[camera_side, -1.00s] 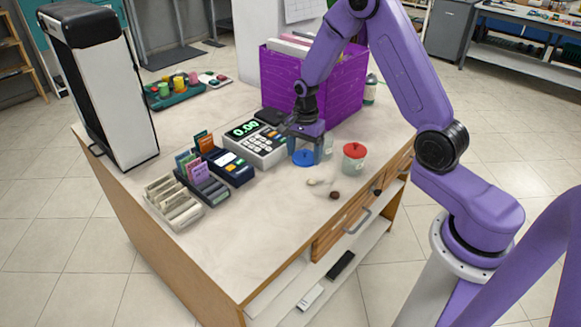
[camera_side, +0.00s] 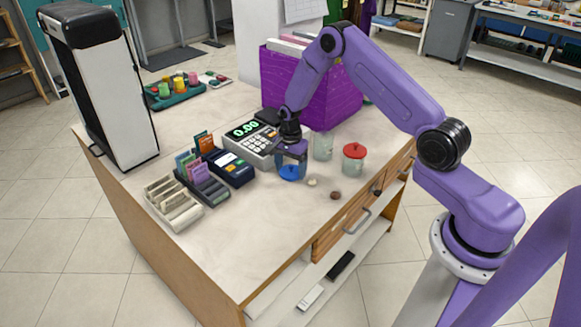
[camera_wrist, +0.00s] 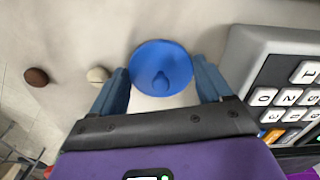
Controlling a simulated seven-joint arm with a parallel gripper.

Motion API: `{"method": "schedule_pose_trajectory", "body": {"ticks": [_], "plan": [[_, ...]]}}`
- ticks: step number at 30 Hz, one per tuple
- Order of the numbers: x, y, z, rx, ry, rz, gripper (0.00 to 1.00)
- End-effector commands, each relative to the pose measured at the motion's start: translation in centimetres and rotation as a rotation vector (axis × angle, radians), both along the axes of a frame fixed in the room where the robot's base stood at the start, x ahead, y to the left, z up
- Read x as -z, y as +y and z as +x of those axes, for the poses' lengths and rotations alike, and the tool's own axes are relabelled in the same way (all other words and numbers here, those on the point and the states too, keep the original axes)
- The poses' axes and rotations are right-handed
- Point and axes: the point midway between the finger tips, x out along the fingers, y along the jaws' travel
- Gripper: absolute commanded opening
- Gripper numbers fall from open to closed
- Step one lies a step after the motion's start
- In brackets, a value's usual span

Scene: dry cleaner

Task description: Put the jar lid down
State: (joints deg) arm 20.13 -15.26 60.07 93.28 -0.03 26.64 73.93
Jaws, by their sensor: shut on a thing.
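The blue jar lid (camera_side: 289,173) is a round disc with a small knob, seen from above in the wrist view (camera_wrist: 160,62). My gripper (camera_side: 291,166) points down, its two blue fingers on either side of the lid, shut on its rim. In the side view the lid is low over the counter (camera_side: 250,225), left of an open clear glass jar (camera_side: 323,147). I cannot tell whether it touches the counter. A second jar with a red lid (camera_side: 354,151) stands right of the open one.
A pale pebble-like piece (camera_side: 312,181) and a brown one (camera_side: 335,195) lie right of the lid. A purple box (camera_side: 330,95) stands behind. The front counter is clear.

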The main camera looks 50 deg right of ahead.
Motion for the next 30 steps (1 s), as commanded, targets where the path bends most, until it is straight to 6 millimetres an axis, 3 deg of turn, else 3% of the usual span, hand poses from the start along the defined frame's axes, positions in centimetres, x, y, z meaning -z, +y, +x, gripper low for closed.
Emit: {"method": "schedule_pose_trajectory", "body": {"ticks": [11,12,14,23,30], "plan": [[0.4,0.0,0.0,0.0,0.001,0.0,0.5],[0.4,0.0,0.0,0.0,0.0,0.0,0.85],[0.4,0.0,0.0,0.0,0.0,0.0,1.0],[-0.1,0.0,0.0,0.0,-0.002,0.0,1.0],[-3.2,0.0,0.1,0.0,-0.004,0.0,1.0]]}}
